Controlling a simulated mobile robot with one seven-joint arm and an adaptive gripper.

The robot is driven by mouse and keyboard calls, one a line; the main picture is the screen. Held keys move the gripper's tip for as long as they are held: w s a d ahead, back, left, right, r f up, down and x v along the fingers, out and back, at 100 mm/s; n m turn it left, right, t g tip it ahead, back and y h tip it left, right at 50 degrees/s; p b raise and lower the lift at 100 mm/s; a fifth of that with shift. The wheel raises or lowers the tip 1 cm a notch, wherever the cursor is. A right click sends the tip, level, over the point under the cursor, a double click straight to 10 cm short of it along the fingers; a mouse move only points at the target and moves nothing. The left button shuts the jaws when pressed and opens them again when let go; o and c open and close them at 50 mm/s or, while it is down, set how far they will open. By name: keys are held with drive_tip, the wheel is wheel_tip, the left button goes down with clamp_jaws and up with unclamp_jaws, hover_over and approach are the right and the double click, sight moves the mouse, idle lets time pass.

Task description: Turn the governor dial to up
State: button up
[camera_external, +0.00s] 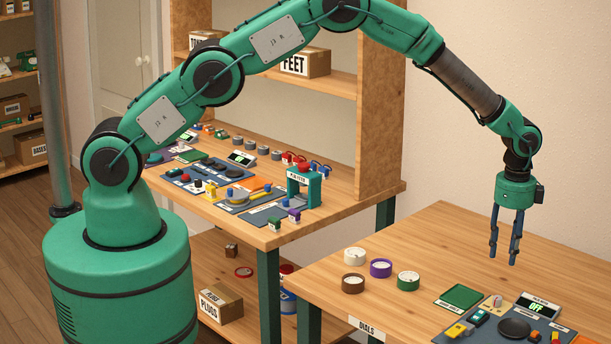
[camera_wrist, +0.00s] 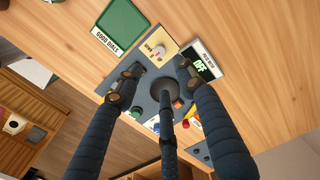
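A small beige panel with a pale round knob (camera_external: 495,301) sits on the right-hand table. It looks like the dial of the task, but I cannot read its label or setting. In the wrist view the knob (camera_wrist: 159,51) shows above and between my fingers, uncovered. My gripper (camera_external: 504,260) hangs pointing down above the panels, clear of the table. Its dark fingers are spread and empty in the wrist view (camera_wrist: 162,82). A display (camera_wrist: 203,63) reading OFF stands right of the knob.
A green tray (camera_external: 463,296) lies left of the knob. A dark round disc (camera_external: 514,327) and small coloured pieces are in front of it. White, purple, brown and green dials (camera_external: 408,281) stand further left. Bare wood lies behind the panels.

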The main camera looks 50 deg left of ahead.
sight(498, 297)
wheel_tip(498, 297, down, 13)
drive_tip(key=shift+f, duration=0.2)
idle(0.5)
clamp_jaws()
